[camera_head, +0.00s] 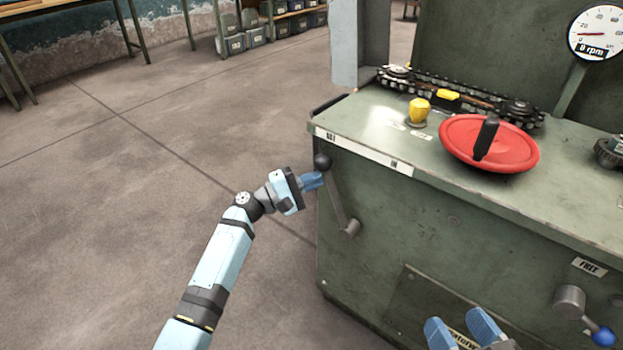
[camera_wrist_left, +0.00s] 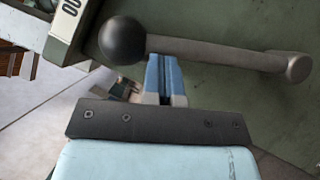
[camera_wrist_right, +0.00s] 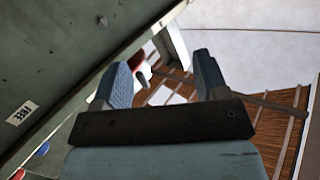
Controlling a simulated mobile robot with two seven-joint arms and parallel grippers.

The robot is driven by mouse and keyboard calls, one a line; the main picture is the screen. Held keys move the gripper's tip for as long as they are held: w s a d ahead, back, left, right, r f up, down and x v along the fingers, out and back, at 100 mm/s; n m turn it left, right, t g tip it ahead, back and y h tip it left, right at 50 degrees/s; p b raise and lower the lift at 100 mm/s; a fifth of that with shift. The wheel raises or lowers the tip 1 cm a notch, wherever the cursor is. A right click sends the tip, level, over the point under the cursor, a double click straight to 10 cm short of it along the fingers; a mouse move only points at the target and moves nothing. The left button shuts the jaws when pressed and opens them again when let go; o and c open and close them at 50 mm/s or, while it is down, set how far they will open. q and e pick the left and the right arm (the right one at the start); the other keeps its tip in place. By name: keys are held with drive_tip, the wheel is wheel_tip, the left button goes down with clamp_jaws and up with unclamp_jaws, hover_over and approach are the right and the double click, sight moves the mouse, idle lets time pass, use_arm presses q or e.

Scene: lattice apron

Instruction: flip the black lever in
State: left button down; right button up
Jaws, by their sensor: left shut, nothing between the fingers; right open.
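The black lever (camera_head: 338,198) is on the front of the green machine cabinet, near its left corner. It has a round black knob (camera_head: 322,161) at the top and a grey arm running down to a pivot at the lower right. It leans left, toward the left end of a white label strip. My left gripper (camera_head: 312,181) is shut and empty, just left of the lever below the knob. In the left wrist view its blue fingertips (camera_wrist_left: 165,62) lie close against the lever arm (camera_wrist_left: 215,50) beside the knob; contact is unclear. My right gripper (camera_head: 465,328) is open and empty before the cabinet front.
A red handwheel (camera_head: 510,153) with a black handle, a yellow knob (camera_head: 420,108) and a chain drive (camera_head: 460,92) are on the cabinet top. A blue-knobbed lever (camera_head: 602,335) sits at lower right under a FREE label. A gauge (camera_head: 598,32) reads 0 rpm. The floor at left is clear.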

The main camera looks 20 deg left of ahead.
wheel_tip(320, 180, up, 10)
drive_tip(key=m+t+p, duration=0.1)
drive_tip(key=t+p, duration=0.3)
drive_tip(key=p, duration=0.3)
use_arm(q)
drive_tip(key=s+d+r+m+g+y+p, duration=0.1)
drive_tip(key=s+d+m, duration=0.1)
drive_tip(key=d, duration=0.4)
drive_tip(key=s+d+r+m+g+y+p, duration=0.1)
drive_tip(key=s+d+m+g+y+p, duration=0.1)
drive_tip(key=d+m, duration=0.3)
drive_tip(key=shift+s+d+r, duration=0.15)
drive_tip(key=shift+s+d, duration=0.3)
drive_tip(key=shift+d, duration=0.7)
use_arm(e)
wheel_tip(320, 180, down, 6)
drive_tip(key=d+g+h, duration=0.2)
drive_tip(key=shift+s+d+r+g, duration=0.2)
drive_tip(key=shift+d+g, duration=0.1)
drive_tip(key=shift+d, duration=0.05)
use_arm(q)
drive_tip(key=shift+s+d, duration=0.15)
